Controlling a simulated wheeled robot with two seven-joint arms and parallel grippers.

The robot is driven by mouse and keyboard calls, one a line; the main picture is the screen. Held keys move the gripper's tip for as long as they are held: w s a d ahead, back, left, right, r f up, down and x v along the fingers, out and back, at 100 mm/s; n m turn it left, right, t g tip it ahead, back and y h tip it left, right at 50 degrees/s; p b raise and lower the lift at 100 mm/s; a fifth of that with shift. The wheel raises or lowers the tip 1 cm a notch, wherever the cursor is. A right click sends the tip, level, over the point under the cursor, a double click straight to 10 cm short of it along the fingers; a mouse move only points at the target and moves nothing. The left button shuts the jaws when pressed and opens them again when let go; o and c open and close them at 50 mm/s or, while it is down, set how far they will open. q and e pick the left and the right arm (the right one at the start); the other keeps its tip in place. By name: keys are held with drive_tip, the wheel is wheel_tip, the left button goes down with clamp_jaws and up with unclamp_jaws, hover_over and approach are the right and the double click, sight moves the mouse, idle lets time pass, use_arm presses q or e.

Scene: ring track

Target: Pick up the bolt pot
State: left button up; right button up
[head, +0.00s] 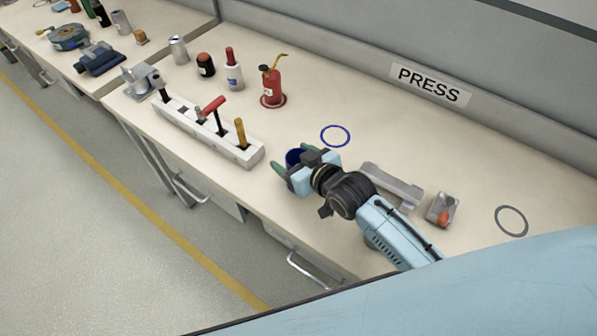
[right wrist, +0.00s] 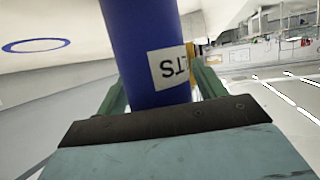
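The bolt pot is a dark blue cylinder (head: 294,157) whose rim shows in the head view, between the green fingers of my right gripper (head: 296,160). In the right wrist view the pot (right wrist: 150,45) fills the upper middle, with part of a white label, upside down, ending in "TS". The fingers (right wrist: 155,95) lie against both its sides, so the gripper looks shut on it. The pot is off the blue ring mark (head: 335,135) and seems to be above the bench's front part. Its lower part is hidden in the head view. My left gripper is not in view.
A tool rack (head: 225,143) stands left of the pot. A red oil can (head: 272,88) and bottles are behind it. A grey metal bracket (head: 392,185) and a small grey block with a red part (head: 443,209) lie to the right. Bare bench surrounds the blue ring.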

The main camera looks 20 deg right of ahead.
drive_tip(key=c, duration=0.9)
